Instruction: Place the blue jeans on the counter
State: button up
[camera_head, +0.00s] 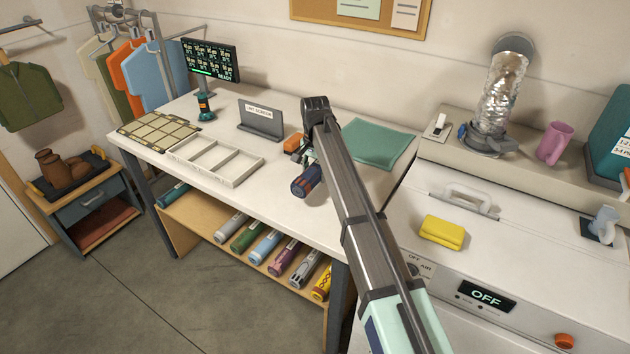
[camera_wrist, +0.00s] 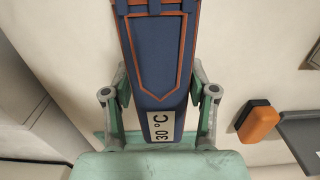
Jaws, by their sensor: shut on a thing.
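The blue jeans (camera_head: 306,182) are a rolled dark blue bundle with orange stitching. They are in my gripper (camera_head: 306,160), over the white counter (camera_head: 262,200) near its front edge. In the wrist view the jeans (camera_wrist: 157,50) lie between the two fingers of my gripper (camera_wrist: 158,98), with a "30°C" label facing me. The gripper is shut on them. I cannot tell whether the jeans touch the counter or hang just above it. My arm hides part of the counter behind them.
An orange block (camera_head: 292,143) and a lint screen sign stand behind the jeans (camera_head: 260,122). A white divided tray (camera_head: 252,170) lies to the left, a teal cloth (camera_head: 377,143) to the right. Rolled garments (camera_head: 265,246) fill the shelf below. Bare counter lies between tray and jeans.

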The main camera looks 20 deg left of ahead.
aim_at(315, 190)
jog(key=shift+f+p, duration=0.5)
jog(key=shift+f, duration=1.65)
jog(key=shift+f, duration=0.1)
jog(key=o, duration=1.4)
notch_tip(315, 190, up, 12)
jog(key=b, duration=0.2)
jog(key=shift+b, duration=0.35)
